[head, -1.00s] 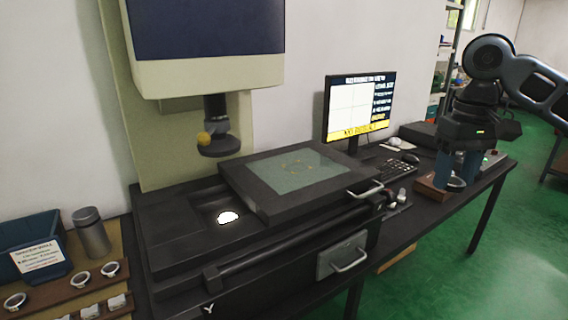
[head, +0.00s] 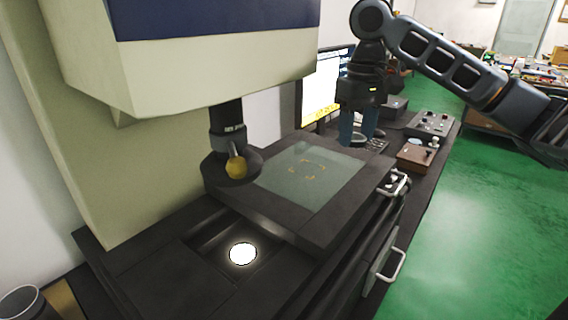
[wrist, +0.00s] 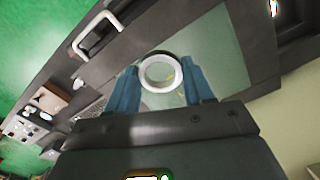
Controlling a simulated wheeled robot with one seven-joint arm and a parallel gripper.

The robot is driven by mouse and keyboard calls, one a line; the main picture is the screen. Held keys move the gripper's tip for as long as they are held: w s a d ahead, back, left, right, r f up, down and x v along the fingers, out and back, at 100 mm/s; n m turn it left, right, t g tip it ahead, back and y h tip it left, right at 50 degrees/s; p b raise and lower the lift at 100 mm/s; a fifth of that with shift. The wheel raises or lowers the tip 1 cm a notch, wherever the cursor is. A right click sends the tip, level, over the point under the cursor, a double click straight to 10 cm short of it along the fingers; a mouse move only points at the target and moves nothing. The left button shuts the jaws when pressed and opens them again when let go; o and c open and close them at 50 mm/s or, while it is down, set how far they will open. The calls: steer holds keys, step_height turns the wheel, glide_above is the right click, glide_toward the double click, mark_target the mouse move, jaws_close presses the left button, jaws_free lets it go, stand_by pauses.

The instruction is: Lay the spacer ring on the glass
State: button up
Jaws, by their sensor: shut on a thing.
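The spacer ring (wrist: 146,82) is a pale metal ring with a dark side, held between the two blue fingers of my gripper (wrist: 162,82) in the wrist view. In the head view my gripper (head: 358,138) points down, near the far right part of the stage, and the ring is hard to make out between its fingers. The glass (head: 280,180) is a pale green translucent plate in a dark stage frame, with yellowish marks around its middle. The wrist view shows the glass (wrist: 226,58) behind the ring; the ring appears apart from it, in the air.
A monitor (head: 320,90) stands behind. A brown wooden block (head: 415,157) and a control box (head: 432,123) lie on the right of the bench. A bright round light (head: 243,253) is in front.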

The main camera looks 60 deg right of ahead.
steer(key=p, duration=0.1)
glide_above(304, 171)
step_height(304, 171, down, 7)
steer(key=shift+s+r, duration=0.1)
steer(key=shift+f, duration=2.1)
steer(key=shift+f, duration=0.1)
steer(key=o, duration=1.1)
step_height(304, 171, up, 12)
steer(key=shift+r, duration=0.15)
